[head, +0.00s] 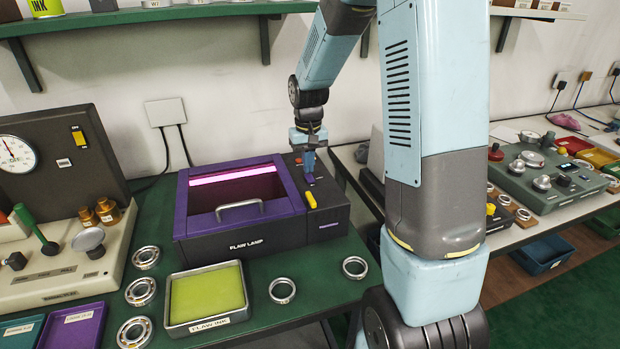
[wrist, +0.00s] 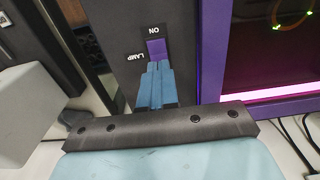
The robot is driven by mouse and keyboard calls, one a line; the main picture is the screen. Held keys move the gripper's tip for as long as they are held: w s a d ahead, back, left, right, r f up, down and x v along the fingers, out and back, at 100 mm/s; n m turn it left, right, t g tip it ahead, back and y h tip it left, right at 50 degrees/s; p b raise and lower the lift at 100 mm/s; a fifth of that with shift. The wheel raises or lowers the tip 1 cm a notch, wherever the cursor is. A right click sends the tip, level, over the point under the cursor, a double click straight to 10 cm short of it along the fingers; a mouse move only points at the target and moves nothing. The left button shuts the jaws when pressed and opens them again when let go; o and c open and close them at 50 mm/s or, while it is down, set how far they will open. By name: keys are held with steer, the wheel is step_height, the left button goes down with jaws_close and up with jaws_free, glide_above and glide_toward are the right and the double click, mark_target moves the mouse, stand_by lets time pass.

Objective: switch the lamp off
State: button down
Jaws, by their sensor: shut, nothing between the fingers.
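The flaw lamp (head: 245,245) is a dark box with a purple frame and a window on the green bench. Its tube (head: 232,175) glows bright pink; the glow also shows at the right of the wrist view (wrist: 275,94). A purple switch (wrist: 157,48) sits on the lamp's dark side panel, between the labels "LAMP" and "ON". My gripper (head: 309,173) is over that panel. In the wrist view my gripper (wrist: 158,66) is shut and empty, its blue fingertips right at the switch. Whether they touch it I cannot tell.
A red button (head: 298,160) and a yellow part (head: 310,199) are on the same panel. A tray of flaw ink (head: 208,300) and several bearing rings (head: 282,291) lie in front of the lamp. A gauge machine (head: 60,240) stands at the left.

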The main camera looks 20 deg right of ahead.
mark_target(309, 176)
steer(key=shift+f, duration=0.65)
stand_by(0.3)
steer(key=shift+r, duration=3.5)
steer(key=shift+r, duration=0.1)
steer(key=s+r+t, duration=0.2)
steer(key=s+r, duration=0.3)
steer(key=s, duration=0.4)
steer(key=s+r+t, duration=0.1)
steer(key=s+r, duration=0.3)
steer(key=s, duration=0.5)
steer(key=s+r+t, duration=0.2)
steer(key=s+r, duration=0.3)
steer(key=s, duration=0.4)
steer(key=shift+r+t, duration=0.3)
